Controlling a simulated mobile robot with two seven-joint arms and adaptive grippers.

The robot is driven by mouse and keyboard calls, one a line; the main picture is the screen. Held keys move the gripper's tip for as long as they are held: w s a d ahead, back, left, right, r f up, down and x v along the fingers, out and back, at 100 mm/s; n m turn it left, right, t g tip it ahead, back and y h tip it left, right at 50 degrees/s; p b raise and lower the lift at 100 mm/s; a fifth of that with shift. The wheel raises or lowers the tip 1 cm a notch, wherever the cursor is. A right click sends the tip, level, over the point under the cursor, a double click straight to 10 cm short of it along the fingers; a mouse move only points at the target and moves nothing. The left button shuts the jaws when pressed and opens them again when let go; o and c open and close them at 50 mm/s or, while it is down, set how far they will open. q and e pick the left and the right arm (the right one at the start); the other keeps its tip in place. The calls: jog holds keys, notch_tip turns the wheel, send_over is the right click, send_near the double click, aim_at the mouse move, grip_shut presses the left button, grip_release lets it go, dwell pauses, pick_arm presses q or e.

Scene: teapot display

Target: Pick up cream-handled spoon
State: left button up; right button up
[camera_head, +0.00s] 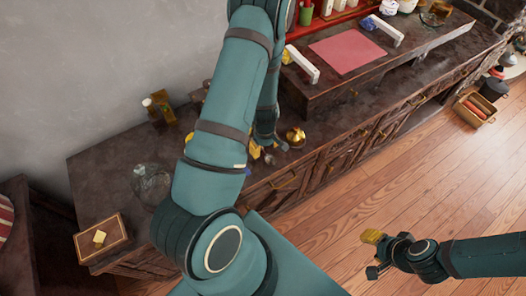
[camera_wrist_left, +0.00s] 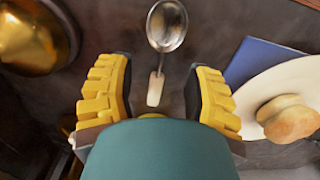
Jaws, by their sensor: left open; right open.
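The cream-handled spoon (camera_wrist_left: 155,90) lies on the dark counter in the left wrist view, its metal bowl at the top and its cream handle pointing down. The yellow fingers of my left gripper (camera_wrist_left: 158,78) are open on either side of the handle, with gaps to both. I cannot tell how high they are above it. In the head view my left gripper (camera_head: 255,150) is over the counter, mostly hidden by my left arm, and I cannot make out the spoon there. My right gripper (camera_head: 375,253) is open and empty over the wooden floor.
A brass pot (camera_wrist_left: 30,38) stands left of the spoon; it also shows in the head view (camera_head: 295,137). A white plate (camera_wrist_left: 255,85) with a bread roll (camera_wrist_left: 290,118) and a blue item (camera_wrist_left: 258,62) are close on the right. A glass jar (camera_head: 150,180) stands at the counter's left.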

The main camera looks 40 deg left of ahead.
aim_at(264, 152)
pick_arm(q)
notch_tip(264, 152, down, 2)
jog(key=shift+f, duration=0.15)
jog(key=shift+c, duration=0.4)
grip_shut()
